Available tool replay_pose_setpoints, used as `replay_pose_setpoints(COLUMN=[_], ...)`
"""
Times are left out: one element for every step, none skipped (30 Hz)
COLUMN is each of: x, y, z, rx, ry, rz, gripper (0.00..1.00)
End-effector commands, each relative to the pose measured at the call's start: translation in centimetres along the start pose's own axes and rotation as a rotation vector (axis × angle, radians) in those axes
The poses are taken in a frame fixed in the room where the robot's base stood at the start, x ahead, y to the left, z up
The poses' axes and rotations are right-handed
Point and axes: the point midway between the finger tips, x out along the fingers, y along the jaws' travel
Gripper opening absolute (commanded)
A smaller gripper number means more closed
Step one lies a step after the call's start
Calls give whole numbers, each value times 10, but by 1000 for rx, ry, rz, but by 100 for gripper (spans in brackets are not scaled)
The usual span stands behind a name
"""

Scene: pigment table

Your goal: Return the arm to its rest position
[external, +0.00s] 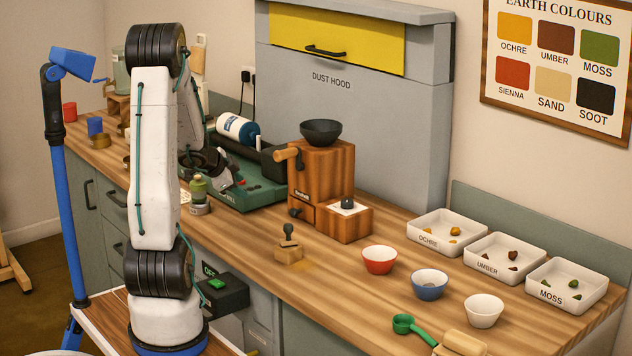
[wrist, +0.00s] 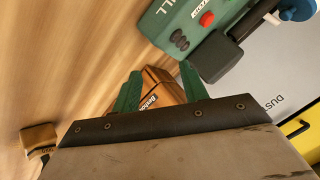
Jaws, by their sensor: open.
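My arm (external: 155,160) stands upright at the left of the external view, on its base beside the bench. Its upper end folds down behind the upright link. My gripper (external: 228,180) is partly hidden by the arm there, over the left part of the bench near the green mill (external: 255,192). In the wrist view its two green fingers (wrist: 160,88) stand apart with nothing held between them. The wooden grinder (wrist: 158,80) shows beyond the fingers, and it stands on the bench in the external view (external: 322,172).
The bench (external: 345,285) holds a small wooden stamp (external: 289,249), red (external: 380,260), blue (external: 430,284) and white (external: 484,310) bowls, and labelled trays (external: 447,232) at the right. A blue stand (external: 68,220) rises left of my arm. The grey dust hood (external: 350,120) backs the bench.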

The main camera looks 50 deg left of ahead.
Motion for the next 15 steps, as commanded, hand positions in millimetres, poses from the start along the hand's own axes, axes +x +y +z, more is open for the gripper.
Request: replay_pose_setpoints(x=[-10, -17, -27, -36, -46, -59, -70, -81, -97, -108, -120, -136, -148, -161, -177], y=[-10, -14, -16, -17, -15, -10, -4, 4, 18, 31, 45, 68, 86, 105, 131], z=[-1, 2, 4, 6, 7, 8, 8, 8, 7, 5, 2, -3, -8, -13, -21], rx=[-30, -57, -95, -127, -161, -208, -245, -284, -336, -375, -415, -466, -504, -537, -575], ry=[-78, -133, -204, -256, -308, -375, -424, -471, -531, -574, -614, -665, -699, -729, -762], rz=[-74, -114, -161, -192, -216, -240, -252, -258, -255, -246, -230, -197, -166, -127, -70], gripper=[44, 44, 44, 44, 44, 44, 44, 44, 44, 44, 44, 44, 44, 44, 44])
